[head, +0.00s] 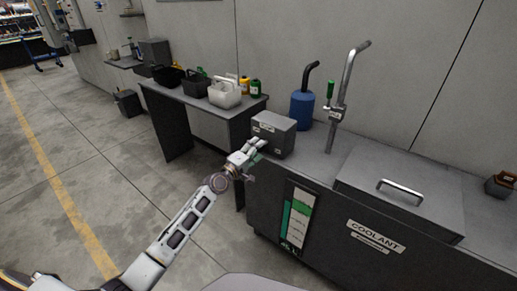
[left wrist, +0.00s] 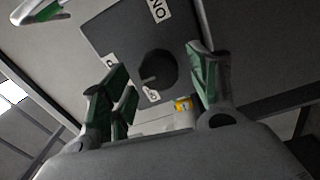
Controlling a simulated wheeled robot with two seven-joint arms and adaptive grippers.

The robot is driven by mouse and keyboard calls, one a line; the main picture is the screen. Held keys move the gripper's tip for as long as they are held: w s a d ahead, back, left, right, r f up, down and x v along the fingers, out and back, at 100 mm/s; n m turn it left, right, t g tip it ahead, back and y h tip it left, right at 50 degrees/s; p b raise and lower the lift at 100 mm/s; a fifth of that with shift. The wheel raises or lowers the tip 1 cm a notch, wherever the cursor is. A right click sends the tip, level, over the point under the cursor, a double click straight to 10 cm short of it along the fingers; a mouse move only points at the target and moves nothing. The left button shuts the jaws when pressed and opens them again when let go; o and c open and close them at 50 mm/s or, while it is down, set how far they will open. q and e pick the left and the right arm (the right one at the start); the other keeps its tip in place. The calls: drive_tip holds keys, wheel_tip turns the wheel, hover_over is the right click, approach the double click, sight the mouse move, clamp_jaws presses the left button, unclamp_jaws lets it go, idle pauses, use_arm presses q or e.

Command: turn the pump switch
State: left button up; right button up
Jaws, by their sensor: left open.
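The pump switch is a grey box (head: 274,132) on the left end of the coolant cabinet top. In the left wrist view its dark panel carries a round black knob (left wrist: 158,70) with a light pointer and small white labels, one reading ON. My left gripper (head: 254,147) is at the box's front left side in the head view. In the left wrist view its green-padded fingers (left wrist: 153,72) are open, with the knob framed between them. I cannot tell whether they touch it. My right gripper is in neither view.
The coolant cabinet (head: 345,235) has a lid with a handle (head: 400,188). A side table (head: 180,96) holds baskets and bottles. The floor at left is clear.

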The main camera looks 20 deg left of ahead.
use_arm(q)
drive_tip(key=v, duration=0.9)
drive_tip(key=shift+s, duration=0.2)
idle(0.8)
drive_tip(key=s+f+m+g+y, duration=0.2)
drive_tip(key=s+f+m+g, duration=0.25)
drive_tip(key=f, duration=0.25)
drive_tip(key=s+a+f+m+g+y, duration=0.1)
drive_tip(key=s+f+m+g, duration=0.25)
drive_tip(key=f+m, duration=0.35)
drive_tip(key=s+f+m+g+y, duration=0.2)
drive_tip(key=s+f+m+g, duration=0.15)
drive_tip(key=f, duration=0.45)
drive_tip(key=s+d+f+g, duration=0.1)
drive_tip(key=s+d+f, duration=0.1)
drive_tip(key=s+f, duration=0.2)
drive_tip(key=s+d+f+g+p, duration=0.1)
drive_tip(key=s+d+f, duration=0.2)
drive_tip(key=s, duration=0.7)
drive_tip(key=s+d+f+g, duration=0.2)
drive_tip(key=s+f, duration=0.3)
drive_tip(key=s, duration=0.2)
drive_tip(key=shift+s+d, duration=0.25)
drive_tip(key=shift+d, duration=0.1)
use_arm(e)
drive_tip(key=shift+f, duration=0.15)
